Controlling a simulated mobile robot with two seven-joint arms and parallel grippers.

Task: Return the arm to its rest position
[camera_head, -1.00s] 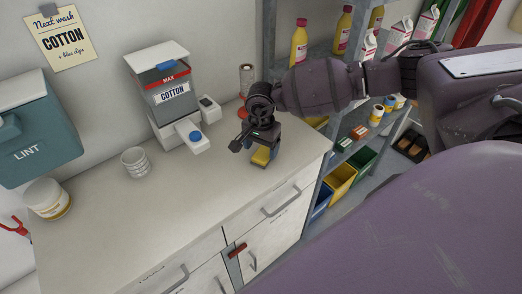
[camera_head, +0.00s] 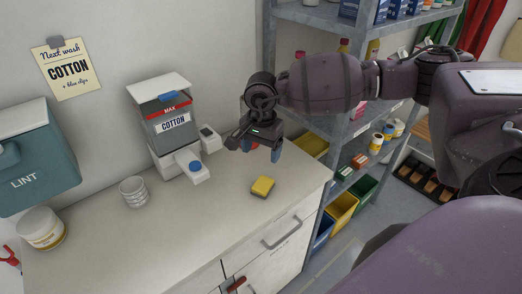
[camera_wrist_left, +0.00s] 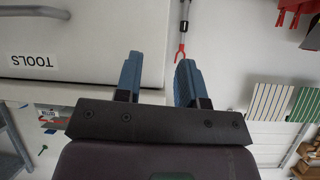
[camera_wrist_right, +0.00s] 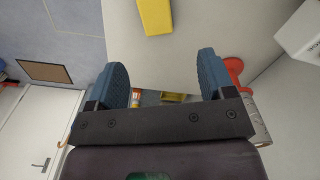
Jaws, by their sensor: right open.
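My right arm (camera_head: 325,84) comes in from the right over the counter. My right gripper (camera_head: 262,150) hangs above the counter near its back right corner, its blue fingers apart. The right wrist view shows the same gripper (camera_wrist_right: 162,82) open with nothing between its fingers. A yellow block with a dark underside (camera_head: 263,187) lies on the counter, below and apart from the gripper; it also shows in the right wrist view (camera_wrist_right: 155,16). My left gripper (camera_wrist_left: 158,80) shows only in its own wrist view, fingers apart and empty, beside a white front labelled TOOLS.
A teal LINT box (camera_head: 35,160) is on the wall. A metal shelf (camera_head: 335,18) with bottles and bins stands close behind my right arm.

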